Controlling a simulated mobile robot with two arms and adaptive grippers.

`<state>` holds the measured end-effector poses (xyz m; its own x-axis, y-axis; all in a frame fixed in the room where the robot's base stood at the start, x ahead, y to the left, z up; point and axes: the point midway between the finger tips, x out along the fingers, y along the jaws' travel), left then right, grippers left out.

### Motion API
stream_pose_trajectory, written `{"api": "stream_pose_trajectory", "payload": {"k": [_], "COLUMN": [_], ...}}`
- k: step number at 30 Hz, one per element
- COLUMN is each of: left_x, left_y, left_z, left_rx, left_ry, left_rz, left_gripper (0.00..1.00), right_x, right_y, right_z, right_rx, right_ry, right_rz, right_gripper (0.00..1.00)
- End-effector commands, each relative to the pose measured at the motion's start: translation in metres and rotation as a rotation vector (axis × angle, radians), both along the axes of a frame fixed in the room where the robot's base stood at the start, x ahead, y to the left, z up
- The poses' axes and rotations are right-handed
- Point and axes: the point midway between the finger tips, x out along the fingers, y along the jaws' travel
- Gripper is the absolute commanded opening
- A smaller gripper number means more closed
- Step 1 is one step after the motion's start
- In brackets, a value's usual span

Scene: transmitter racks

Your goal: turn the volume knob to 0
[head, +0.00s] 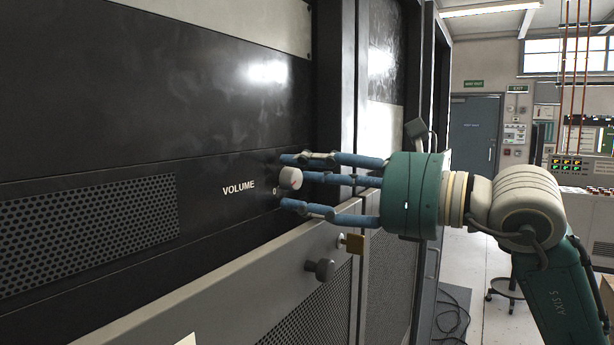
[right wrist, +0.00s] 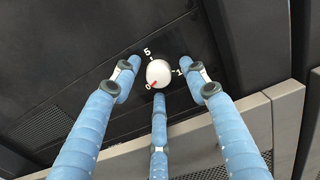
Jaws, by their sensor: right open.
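The volume knob (head: 290,178) is a small pale round knob on the dark rack panel, right of the white word VOLUME (head: 238,188). In the right wrist view the knob (right wrist: 159,72) carries a red mark at its lower left edge, pointing toward the printed 0 (right wrist: 148,86). A 5 stands above it, and a partly hidden number starting with 1 is at its right. My right gripper (head: 286,181) has three blue fingers spread open around the knob. The two side fingers stand apart from it; I cannot tell if the lower middle finger touches it. My left gripper is not in view.
Below are a grey panel with a dark round knob (head: 320,269) and a brass-coloured lock or tag (head: 351,243) close under my gripper. A perforated grille (head: 90,230) is at left. Open floor and a green-grey door (head: 474,135) lie behind at right.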

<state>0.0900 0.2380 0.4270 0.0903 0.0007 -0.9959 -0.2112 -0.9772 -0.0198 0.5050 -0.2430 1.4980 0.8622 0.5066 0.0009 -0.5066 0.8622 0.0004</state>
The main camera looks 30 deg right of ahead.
Motion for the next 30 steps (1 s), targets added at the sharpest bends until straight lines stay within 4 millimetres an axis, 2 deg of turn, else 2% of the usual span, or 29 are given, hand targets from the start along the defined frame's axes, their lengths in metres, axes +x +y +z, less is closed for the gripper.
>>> {"api": "stream_pose_trajectory", "payload": {"k": [3,10,14,21,29,30], "left_x": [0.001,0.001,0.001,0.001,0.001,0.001], "left_y": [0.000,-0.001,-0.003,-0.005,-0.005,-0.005], "left_z": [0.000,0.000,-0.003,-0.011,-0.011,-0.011], "left_rx": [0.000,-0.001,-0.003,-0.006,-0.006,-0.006], "left_ry": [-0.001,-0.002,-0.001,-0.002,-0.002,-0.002], "left_rz": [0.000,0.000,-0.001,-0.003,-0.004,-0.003], "left_gripper": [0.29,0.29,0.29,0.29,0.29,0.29], "right_x": [0.000,0.000,0.000,0.000,0.000,0.000], "right_y": [0.000,0.000,0.000,-0.001,0.000,0.000], "right_z": [0.000,-0.001,-0.002,-0.002,-0.002,-0.002], "right_rx": [0.000,-0.001,-0.016,-0.141,-0.146,-0.145], "right_ry": [0.000,0.001,-0.007,-0.078,-0.079,-0.078], "right_rz": [0.000,0.000,-0.001,-0.001,0.001,0.001], "right_gripper": [0.44,0.00,0.00,0.00,0.00,0.31]}}
